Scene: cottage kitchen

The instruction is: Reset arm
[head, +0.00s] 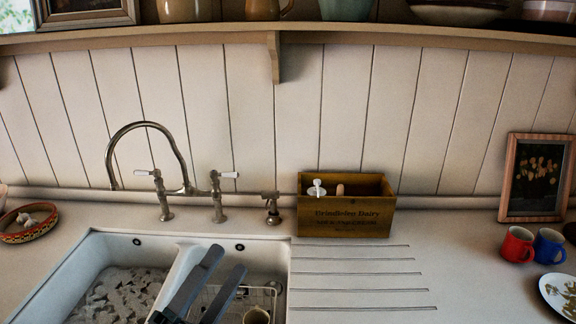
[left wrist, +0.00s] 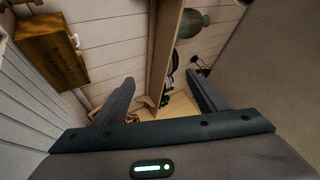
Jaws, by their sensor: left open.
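My left gripper (head: 228,259) is at the bottom of the head view, over the divider and right basin of the sink. Its two dark fingers are apart with nothing between them. In the left wrist view its fingers (left wrist: 160,77) also stand apart and empty. My right gripper is not in view.
The double sink (head: 176,268) has a tall curved tap (head: 185,165) behind it. A wooden dairy box (head: 345,222) stands right of it. A red mug (head: 517,244), a blue mug (head: 549,245) and a framed picture (head: 535,178) are farther right. A shelf (head: 350,38) runs above.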

